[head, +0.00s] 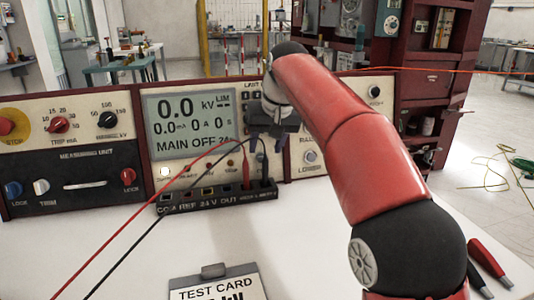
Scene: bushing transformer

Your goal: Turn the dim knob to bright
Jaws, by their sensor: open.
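The control console carries a panel with a grey display (193,120) reading 0.0 kV and MAIN OFF. My gripper (267,137) is open in front of the panel, just right of the display, with its fingers pointing down and toward the panel. I see no knob between the fingers. My gripper and red arm cover part of the panel there, including a label above the gripper that I cannot fully read. I cannot make out a knob labelled dim. A black knob (374,92) shows to the right of my arm, its label not readable.
Left are a red trip knob (58,124), a black range knob (107,119) and the measuring unit (75,178). Red and black leads run from the terminal strip (217,200) below the gripper. A test card (218,286) and red-handled tools (488,260) lie on the white bench (130,262).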

